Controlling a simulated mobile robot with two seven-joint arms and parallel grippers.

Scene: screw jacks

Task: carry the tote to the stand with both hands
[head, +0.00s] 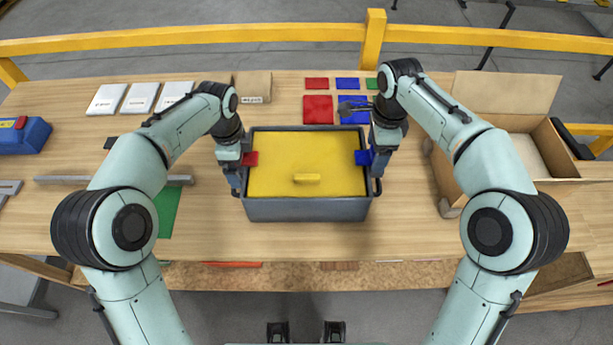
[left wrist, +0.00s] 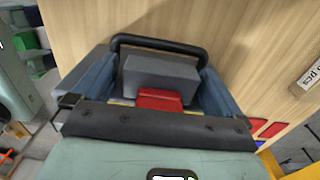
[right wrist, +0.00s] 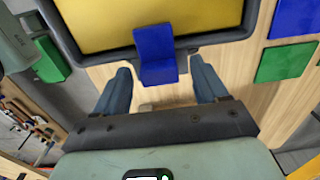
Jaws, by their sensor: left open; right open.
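The grey tote (head: 308,208) with a yellow top (head: 300,160) stands on the wooden table, between my grippers. A red tab (head: 250,158) is at its left end and a blue tab (head: 363,157) at its right end. My left gripper (head: 237,180) is open at the left end; in the left wrist view its fingers stand either side of a grey block and the red tab (left wrist: 160,100), with a black handle bar (left wrist: 160,42) beyond. My right gripper (head: 377,172) is open at the right end, its fingers either side of the blue tab (right wrist: 156,55). I cannot identify the stand.
An open cardboard box (head: 500,140) stands at the right. Coloured squares (head: 318,109) lie behind the tote. White packets (head: 140,97), a grey bar (head: 75,180) and a green sheet (head: 166,212) lie at the left. A yellow rail (head: 300,33) runs behind the table. The table in front of the tote is clear.

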